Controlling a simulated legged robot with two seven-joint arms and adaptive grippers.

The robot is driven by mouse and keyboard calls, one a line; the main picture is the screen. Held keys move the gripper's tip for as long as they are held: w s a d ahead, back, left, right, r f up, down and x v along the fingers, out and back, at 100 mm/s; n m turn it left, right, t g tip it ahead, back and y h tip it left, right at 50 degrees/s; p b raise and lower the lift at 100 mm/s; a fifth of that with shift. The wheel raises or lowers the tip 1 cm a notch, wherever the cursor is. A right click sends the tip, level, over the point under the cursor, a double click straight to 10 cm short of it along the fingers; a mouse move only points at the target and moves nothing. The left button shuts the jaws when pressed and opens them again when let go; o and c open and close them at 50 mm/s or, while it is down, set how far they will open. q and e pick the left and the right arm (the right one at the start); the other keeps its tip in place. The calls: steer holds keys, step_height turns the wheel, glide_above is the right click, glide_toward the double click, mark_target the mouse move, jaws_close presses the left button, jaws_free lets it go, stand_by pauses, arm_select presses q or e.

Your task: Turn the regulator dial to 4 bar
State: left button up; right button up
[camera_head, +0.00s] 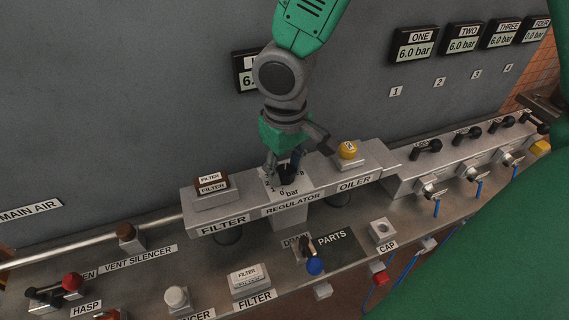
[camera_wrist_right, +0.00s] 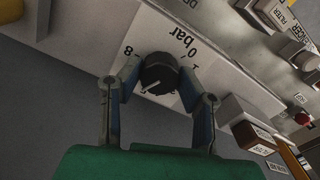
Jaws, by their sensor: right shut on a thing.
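The regulator dial is a black knob (camera_wrist_right: 158,72) on a white scale plate (camera_wrist_right: 147,38) in the right wrist view. The plate reads "0 bar", with an 8 on the left and a 1 on the right; the other numbers are hidden. A pale pointer mark on the knob points to the lower left in that view. My right gripper (camera_wrist_right: 160,85) is shut on the knob, one finger on each side. In the head view my right gripper (camera_head: 284,172) reaches down onto the regulator (camera_head: 292,208), largely covering the knob. My left gripper is not in view.
A filter block (camera_head: 212,187) stands left of the regulator, and a yellow-topped oiler (camera_head: 348,150) right of it. A wall display (camera_head: 243,72) is partly behind my arm, showing a 6. Displays ONE (camera_head: 415,44) and TWO (camera_head: 462,40) read 6.0 bar. Black-handled valves (camera_head: 428,148) line the right.

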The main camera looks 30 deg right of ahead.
steer(key=shift+r+n+p, duration=0.1)
steer(key=shift+n+p, duration=0.2)
steer(key=shift+p, duration=0.05)
steer(key=n+p, duration=0.7)
steer(key=shift+n, duration=0.3)
steer(key=shift+n+p, duration=0.95)
steer(key=shift+n, duration=0.35)
steer(key=shift+w, duration=0.1)
steer(key=o, duration=1.1)
steer(key=shift+o, duration=0.2)
